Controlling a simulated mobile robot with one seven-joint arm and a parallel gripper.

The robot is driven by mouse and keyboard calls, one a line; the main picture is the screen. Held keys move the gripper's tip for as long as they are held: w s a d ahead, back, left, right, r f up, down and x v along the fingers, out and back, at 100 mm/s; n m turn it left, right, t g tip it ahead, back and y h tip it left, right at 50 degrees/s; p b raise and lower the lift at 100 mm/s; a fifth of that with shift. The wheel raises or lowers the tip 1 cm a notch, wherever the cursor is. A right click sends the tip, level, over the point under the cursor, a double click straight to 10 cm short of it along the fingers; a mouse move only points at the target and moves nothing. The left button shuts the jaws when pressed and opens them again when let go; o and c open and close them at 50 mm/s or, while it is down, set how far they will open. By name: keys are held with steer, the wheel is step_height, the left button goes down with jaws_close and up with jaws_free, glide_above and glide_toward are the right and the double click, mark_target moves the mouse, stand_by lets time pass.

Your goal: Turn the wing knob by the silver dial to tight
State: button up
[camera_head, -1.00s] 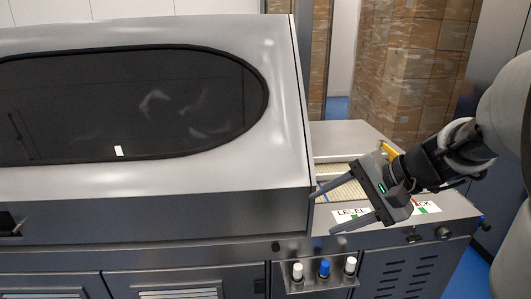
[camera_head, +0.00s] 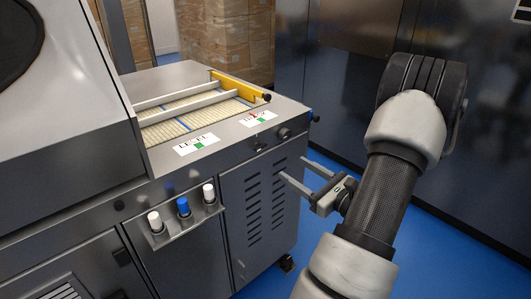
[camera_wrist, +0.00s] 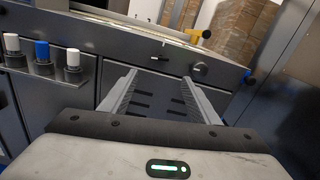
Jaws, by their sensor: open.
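The front rail of the machine's right end carries a dark round knob (camera_head: 284,132), also in the wrist view (camera_wrist: 199,68). A small pale fitting sits left of it in the wrist view (camera_wrist: 155,57). A dark knob with blue (camera_head: 312,117) is at the right corner, and also shows in the wrist view (camera_wrist: 248,78). I cannot tell which is the wing knob, and no silver dial is clearly readable. My gripper (camera_head: 294,168) is open and empty, in front of the vented panel, below the rail knobs. In the wrist view its fingers (camera_wrist: 160,76) point towards the rail.
White labels with green marks (camera_head: 197,145) lie on the top surface. A yellow bar (camera_head: 240,86) crosses the conveyor end. Blue floor is free right of the machine; a dark wall stands behind.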

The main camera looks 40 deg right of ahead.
mark_target(260, 146)
steer(key=w, duration=0.4)
steer(key=w+b, duration=0.1)
steer(key=w, duration=0.4)
steer(key=w+a, duration=0.1)
steer(key=w, duration=0.4)
steer(key=shift+w, duration=0.1)
steer(key=c, duration=1.1)
